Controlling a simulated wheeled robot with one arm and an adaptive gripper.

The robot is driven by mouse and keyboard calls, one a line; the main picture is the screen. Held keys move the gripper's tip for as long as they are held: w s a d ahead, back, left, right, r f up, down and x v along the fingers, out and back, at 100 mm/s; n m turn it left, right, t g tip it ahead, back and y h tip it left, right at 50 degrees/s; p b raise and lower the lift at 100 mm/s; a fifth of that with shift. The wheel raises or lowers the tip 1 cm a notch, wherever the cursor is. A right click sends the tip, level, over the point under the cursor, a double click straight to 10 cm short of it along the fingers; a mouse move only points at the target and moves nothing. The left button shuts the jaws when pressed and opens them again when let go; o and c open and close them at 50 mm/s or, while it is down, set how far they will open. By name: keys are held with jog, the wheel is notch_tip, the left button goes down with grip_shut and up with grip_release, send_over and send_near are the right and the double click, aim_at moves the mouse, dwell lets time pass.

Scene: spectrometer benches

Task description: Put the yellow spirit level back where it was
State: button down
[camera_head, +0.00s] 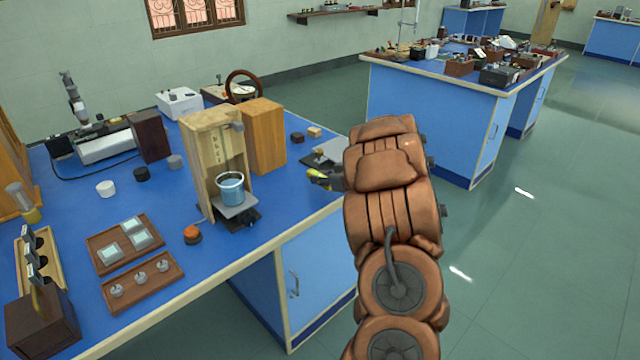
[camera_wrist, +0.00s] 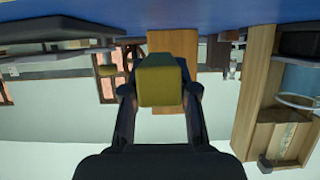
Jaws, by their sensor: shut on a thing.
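The yellow spirit level (camera_head: 319,178) shows in the head view as a small yellow and dark piece at the tip of my gripper (camera_head: 333,179). In the wrist view the yellow spirit level (camera_wrist: 160,80) sits end-on between the two fingers of my gripper (camera_wrist: 160,95), which is shut on it. My gripper is at the right side of the blue bench (camera_head: 270,205), by a grey flat-plated device (camera_head: 330,152). The arm hides part of that area. I cannot tell whether the level touches anything beneath it.
A wooden box frame (camera_head: 202,135) with a blue beaker (camera_head: 231,187) on a stand is left of my gripper. A wooden block (camera_head: 263,135) stands behind. Wooden trays (camera_head: 143,282) lie at the front left. A second bench (camera_head: 430,110) stands beyond the arm.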

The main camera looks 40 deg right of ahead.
aim_at(320, 191)
jog(key=shift+w+d+f, duration=0.1)
jog(key=shift+w+d, duration=0.25)
jog(key=shift+w, duration=0.35)
jog(key=shift+f, duration=1.65)
jog(key=shift+f, duration=0.1)
jog(key=c, duration=0.9)
grip_release()
